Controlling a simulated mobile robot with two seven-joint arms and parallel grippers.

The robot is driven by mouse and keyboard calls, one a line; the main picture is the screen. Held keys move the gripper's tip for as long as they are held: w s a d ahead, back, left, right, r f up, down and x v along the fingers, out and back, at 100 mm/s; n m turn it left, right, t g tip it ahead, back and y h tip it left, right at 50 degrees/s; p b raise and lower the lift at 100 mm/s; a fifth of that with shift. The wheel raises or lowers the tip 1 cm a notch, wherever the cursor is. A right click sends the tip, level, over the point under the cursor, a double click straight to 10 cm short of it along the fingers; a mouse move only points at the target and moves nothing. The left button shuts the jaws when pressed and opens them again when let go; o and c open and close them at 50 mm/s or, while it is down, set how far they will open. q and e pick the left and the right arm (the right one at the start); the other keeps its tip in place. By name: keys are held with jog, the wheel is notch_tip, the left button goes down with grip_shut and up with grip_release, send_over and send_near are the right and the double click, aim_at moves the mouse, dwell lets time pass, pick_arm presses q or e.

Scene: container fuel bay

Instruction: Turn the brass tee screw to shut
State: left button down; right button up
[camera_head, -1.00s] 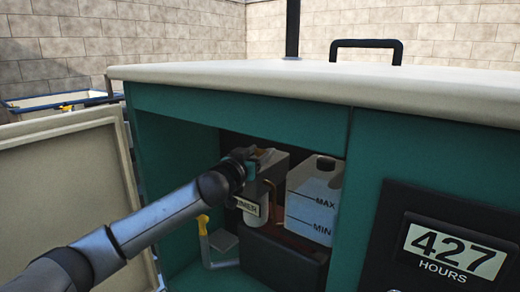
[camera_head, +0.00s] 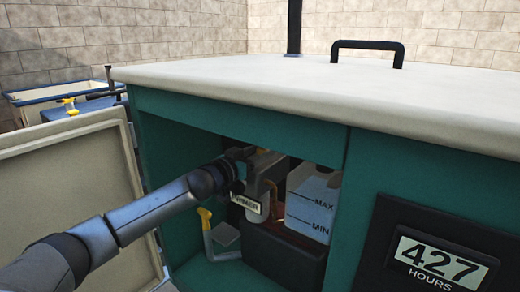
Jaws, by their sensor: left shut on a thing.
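My left gripper (camera_head: 245,165) reaches into the open green bay (camera_head: 183,228) from the left. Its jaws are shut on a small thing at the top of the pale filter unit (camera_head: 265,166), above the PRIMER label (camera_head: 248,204). The brass tee screw does not show clearly; the gripper and wrist cover the spot where the jaws close. My right gripper is not in view.
A white tank (camera_head: 308,185) with MAX and MIN marks stands right of the filter unit. A yellow-handled lever (camera_head: 206,215) is below my wrist. The cream door (camera_head: 75,205) stands open at left. The bay's top edge overhangs the arm.

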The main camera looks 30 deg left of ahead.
pick_arm(q)
jog(key=shift+f, duration=0.1)
jog(key=shift+c, duration=1.2)
grip_release()
jog(key=shift+s+a, duration=0.1)
jog(key=shift+s, duration=0.8)
jog(key=shift+s+a+p, duration=0.15)
jog(key=shift+s+p, duration=0.2)
jog(key=shift+s, duration=1.55)
jog(key=shift+s+a+p, duration=0.15)
jog(key=shift+s+p, duration=0.3)
jog(key=shift+s, duration=1.45)
jog(key=s, duration=0.2)
jog(key=shift+s+a+p, duration=0.15)
jog(key=shift+s+p, duration=0.15)
jog(key=shift+p, duration=0.1)
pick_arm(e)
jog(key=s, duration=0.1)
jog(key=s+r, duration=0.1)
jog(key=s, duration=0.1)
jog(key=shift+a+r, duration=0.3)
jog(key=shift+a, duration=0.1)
